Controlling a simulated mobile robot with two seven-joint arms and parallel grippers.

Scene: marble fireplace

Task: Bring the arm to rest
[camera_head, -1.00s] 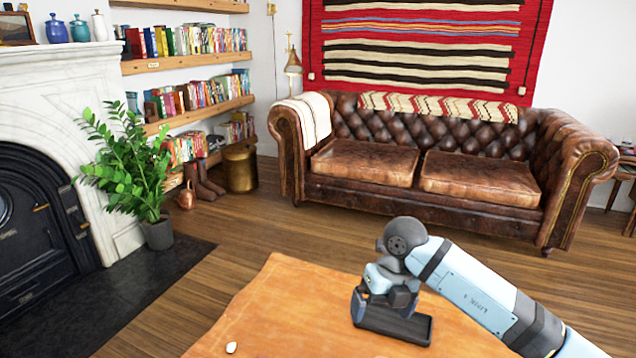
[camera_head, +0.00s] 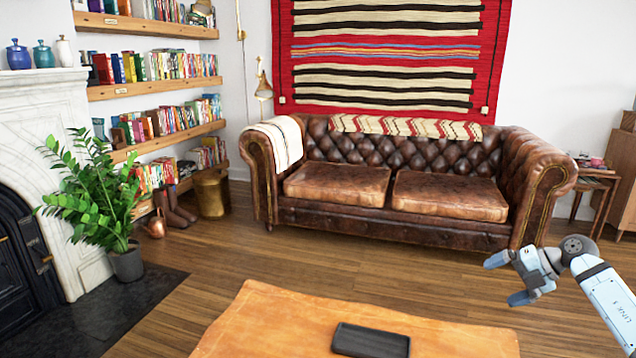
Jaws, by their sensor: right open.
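My right gripper (camera_head: 506,279) is at the right of the head view, raised beyond the right edge of the wooden table. Its two blue fingers are spread apart with nothing between them. My right arm (camera_head: 612,305) comes in from the right edge. A black rectangular tray (camera_head: 371,340) lies on the table, apart from the gripper. My left gripper does not show.
The orange-brown wooden table (camera_head: 272,318) fills the bottom middle. A brown leather sofa (camera_head: 395,235) stands behind it, with open wooden floor (camera_head: 215,270) between. A potted plant (camera_head: 125,262) and a marble fireplace (camera_head: 50,120) are at left.

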